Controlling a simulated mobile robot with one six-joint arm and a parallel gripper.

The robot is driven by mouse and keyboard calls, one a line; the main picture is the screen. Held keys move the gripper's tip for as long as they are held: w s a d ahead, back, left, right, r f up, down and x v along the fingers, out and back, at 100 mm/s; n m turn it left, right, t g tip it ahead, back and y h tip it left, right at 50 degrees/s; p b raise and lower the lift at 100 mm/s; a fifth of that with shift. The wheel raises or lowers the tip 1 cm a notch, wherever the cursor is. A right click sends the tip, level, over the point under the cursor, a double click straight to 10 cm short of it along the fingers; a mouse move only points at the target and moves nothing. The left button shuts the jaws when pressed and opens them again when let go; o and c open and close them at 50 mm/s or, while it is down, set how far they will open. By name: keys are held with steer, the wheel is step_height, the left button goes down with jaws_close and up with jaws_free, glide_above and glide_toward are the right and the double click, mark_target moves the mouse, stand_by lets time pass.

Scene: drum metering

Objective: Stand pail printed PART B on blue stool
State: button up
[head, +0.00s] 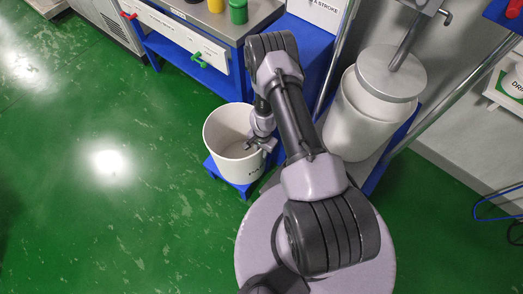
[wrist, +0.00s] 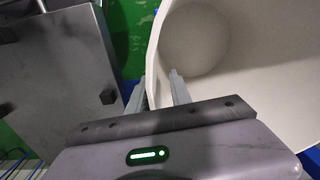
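The white pail (head: 219,151) stands upright and looks empty. Dark print shows on its lower front wall, too small to read. The blue stool (head: 246,189) shows under the pail, only its corners visible; the pail hides the rest. My gripper (head: 260,145) is at the pail's right rim. In the wrist view, the pail (wrist: 270,70) fills the right side. There my gripper (wrist: 158,84) has its fingers apart, one outside the wall and one inside. A gap seems to show between the wall and the inner finger.
A bench (head: 221,20) with yellow and green containers stands behind the pail. A large white drum (head: 350,125) under a round grey plate (head: 391,73) stands to the right, beside metal posts. Green floor at left and front is clear.

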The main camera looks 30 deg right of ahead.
steer(key=w+a+r+n+t+p, duration=0.1)
steer(key=w+a+r+p, duration=0.1)
steer(key=r, duration=1.2)
steer(key=w+a+r+n+t+p, duration=0.1)
steer(key=w+r+p, duration=0.1)
steer(key=r, duration=1.2)
steer(key=w+a+r+n+p, duration=0.1)
steer(key=a+r+p, duration=0.1)
steer(key=r, duration=1.1)
steer(key=s+a+r+n+t, duration=0.1)
steer(key=s+a+r, duration=0.15)
steer(key=r, duration=0.35)
steer(key=s+a+r+n+t+y, duration=0.1)
steer(key=s+a+r, duration=0.1)
steer(key=s+r, duration=0.3)
steer(key=s+a+r+n, duration=0.1)
steer(key=s+a+r, duration=0.1)
steer(key=r, duration=0.5)
steer(key=s+a+r+n+t, duration=0.1)
steer(key=s+r, duration=0.3)
steer(key=s, duration=0.7)
steer(key=shift+s+a+r+n+t+y, duration=0.3)
steer(key=shift+s+a+r+n, duration=0.05)
steer(key=shift+a+n, duration=0.3)
steer(key=shift+d, duration=0.1)
